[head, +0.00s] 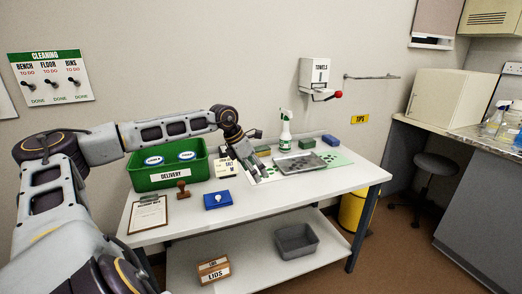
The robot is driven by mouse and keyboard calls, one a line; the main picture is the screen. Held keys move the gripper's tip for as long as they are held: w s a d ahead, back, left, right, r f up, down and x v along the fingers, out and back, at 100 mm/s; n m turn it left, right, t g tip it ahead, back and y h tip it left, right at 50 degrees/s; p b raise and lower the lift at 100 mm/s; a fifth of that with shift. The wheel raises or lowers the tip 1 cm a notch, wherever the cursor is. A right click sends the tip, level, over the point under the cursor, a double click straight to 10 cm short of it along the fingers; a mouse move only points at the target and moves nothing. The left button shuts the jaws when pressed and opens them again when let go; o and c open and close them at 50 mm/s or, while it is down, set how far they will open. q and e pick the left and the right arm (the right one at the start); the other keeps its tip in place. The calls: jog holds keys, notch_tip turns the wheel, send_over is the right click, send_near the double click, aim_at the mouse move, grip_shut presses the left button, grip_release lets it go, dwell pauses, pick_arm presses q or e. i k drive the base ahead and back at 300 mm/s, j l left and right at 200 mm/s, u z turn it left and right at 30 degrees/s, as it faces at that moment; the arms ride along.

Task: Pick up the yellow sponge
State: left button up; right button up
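The yellow sponge (263,150) lies near the back of the white bench, just right of and behind my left gripper. It is small in view and partly hidden by the gripper. My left gripper (250,172) points down over the bench, beside the white salt box (226,167). Its fingers are too small to show whether they are open or shut, or whether they touch anything. My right gripper is not in view.
A green sponge (306,143) and a blue sponge (330,140) lie farther right. A spray bottle (285,130) stands behind a metal tray (299,165). A green delivery crate (165,179), stamp (183,190), blue box (218,201) and clipboard (148,215) are left. The front right bench is clear.

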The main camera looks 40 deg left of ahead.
aim_at(263, 150)
jog(key=i+j, duration=0.3)
jog(key=j, duration=0.15)
jog(key=i+j, duration=0.35)
jog(key=j, duration=0.15)
jog(key=i+j, duration=0.3)
jog(key=j, duration=0.15)
